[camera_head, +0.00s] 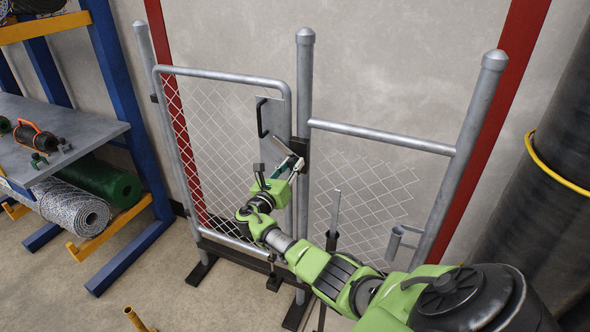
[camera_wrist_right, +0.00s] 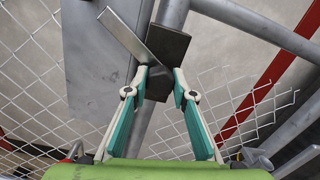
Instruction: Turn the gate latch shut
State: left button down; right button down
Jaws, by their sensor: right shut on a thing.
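The gate (camera_head: 225,77) is a grey tubular frame with chain-link mesh, standing in line with the post beside it. The gate latch (camera_head: 282,147) sits at the gate's right edge by the middle post (camera_head: 304,90). In the right wrist view the latch's flat silver lever (camera_wrist_right: 121,32) slants up to the left, beside a dark plate (camera_wrist_right: 168,48). My right gripper (camera_head: 297,163) is at the latch, its teal fingers (camera_wrist_right: 160,78) closed on its dark lower part, which they partly hide. My left gripper is not in view.
A black pull handle (camera_head: 262,118) is on the gate's plate. A mesh panel (camera_head: 365,200) hangs right of the middle post. A blue rack (camera_head: 110,60) with rolls stands left. A large dark roll (camera_head: 545,190) stands right.

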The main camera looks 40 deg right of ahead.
jog(key=shift+d+r+n, duration=0.1)
jog(key=shift+r+n, duration=0.1)
jog(key=shift+n, duration=0.4)
jog(key=shift+n+p, duration=0.4)
jog(key=shift+p, duration=0.05)
jog(key=shift+n+p, duration=0.65)
jog(key=shift+n, duration=0.25)
jog(key=shift+n+p, duration=0.45)
jog(key=shift+n, duration=0.25)
pick_arm(q)
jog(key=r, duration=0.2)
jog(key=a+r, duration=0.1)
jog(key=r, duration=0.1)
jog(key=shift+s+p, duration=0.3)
jog(key=shift+p, duration=0.05)
pick_arm(e)
jog(key=shift+n, duration=0.7)
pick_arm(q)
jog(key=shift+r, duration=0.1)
pick_arm(e)
jog(key=shift+f, duration=0.1)
jog(key=c, duration=1.7)
grip_release()
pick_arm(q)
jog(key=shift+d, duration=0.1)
pick_arm(e)
jog(key=shift+f, duration=0.1)
